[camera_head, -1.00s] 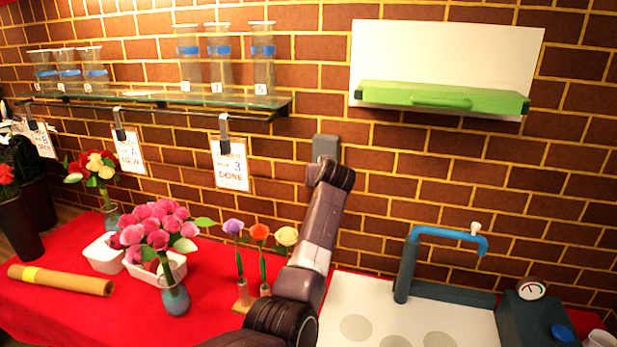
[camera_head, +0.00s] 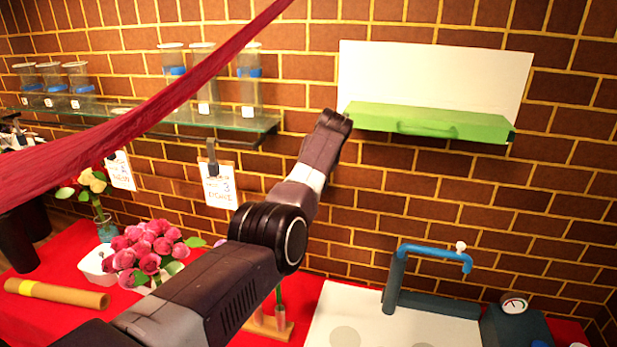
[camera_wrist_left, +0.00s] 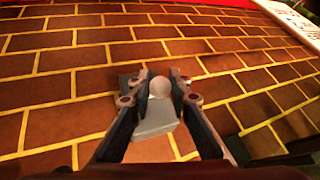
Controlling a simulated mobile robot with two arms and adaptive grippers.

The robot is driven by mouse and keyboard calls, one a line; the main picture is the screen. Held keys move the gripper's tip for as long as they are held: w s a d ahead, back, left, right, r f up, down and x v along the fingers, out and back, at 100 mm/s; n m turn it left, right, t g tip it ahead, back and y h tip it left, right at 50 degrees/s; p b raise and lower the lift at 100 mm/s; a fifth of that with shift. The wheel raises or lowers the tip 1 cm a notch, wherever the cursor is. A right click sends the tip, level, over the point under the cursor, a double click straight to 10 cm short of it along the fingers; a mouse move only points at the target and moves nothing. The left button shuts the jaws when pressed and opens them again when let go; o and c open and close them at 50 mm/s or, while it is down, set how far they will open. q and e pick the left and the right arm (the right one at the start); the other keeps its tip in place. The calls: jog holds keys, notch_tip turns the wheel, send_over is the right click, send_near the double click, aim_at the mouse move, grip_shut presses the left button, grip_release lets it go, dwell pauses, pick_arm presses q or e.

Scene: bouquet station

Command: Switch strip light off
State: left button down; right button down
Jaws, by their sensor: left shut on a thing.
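In the left wrist view my left gripper (camera_wrist_left: 160,92) is shut on a pale round knob (camera_wrist_left: 159,86). A light grey block (camera_wrist_left: 155,122) sits just below the knob. A dark grey plate (camera_wrist_left: 127,82) shows behind the fingers against the brick wall; these look like the wall switch. In the head view my left arm reaches up to the wall, left of the green bar. It hides the switch and the gripper's fingers there. I cannot identify the strip light for sure. My right gripper is not in view.
A dark red band (camera_head: 150,108) crosses the upper left of the head view. A glass shelf (camera_head: 225,120) with cups is on the left. A white panel (camera_head: 440,75) with a green bar (camera_head: 430,123) is on the right. Roses (camera_head: 145,250) and a blue tap (camera_head: 435,256) stand below.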

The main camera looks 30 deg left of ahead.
pick_arm(q)
jog(key=shift+w+a+r, duration=0.2)
jog(key=shift+w+r, duration=0.05)
jog(key=shift+r, duration=0.35)
jog(key=c, duration=2)
grip_release()
jog(key=shift+c, duration=0.2)
jog(key=shift+o, duration=1.4)
jog(key=shift+d+f, duration=0.1)
jog(key=shift+f, duration=0.15)
jog(key=v, duration=1.2)
jog(key=shift+f, duration=0.1)
